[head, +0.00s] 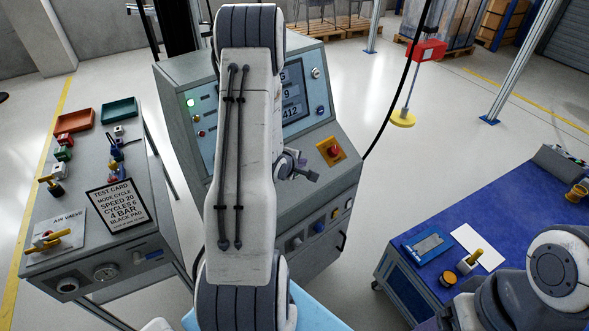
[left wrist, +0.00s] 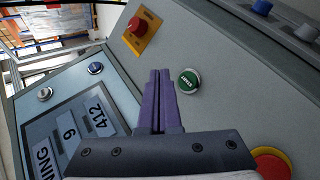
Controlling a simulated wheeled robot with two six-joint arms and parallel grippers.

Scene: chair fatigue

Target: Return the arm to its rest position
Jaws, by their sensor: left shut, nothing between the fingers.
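My left arm (head: 245,150) reaches up the middle of the head view, in front of a grey control console (head: 180,85). My left gripper (head: 308,172) is partly hidden behind the arm there. In the left wrist view the purple fingers of this gripper (left wrist: 160,74) are shut with nothing between them. Their tips are just left of a green START button (left wrist: 187,81); contact cannot be told. The console screen (left wrist: 75,135) reads "NING", 9 and 412. My right arm (head: 560,270) shows at the lower right; its gripper is out of view.
A red button on a yellow plate (head: 331,151) is on the console, right of the gripper. A grey bench (head: 150,190) at left holds a test card (head: 116,205) and valves. A blue-topped bench (head: 480,215) stands at right. A black cable (head: 400,95) hangs right of the console.

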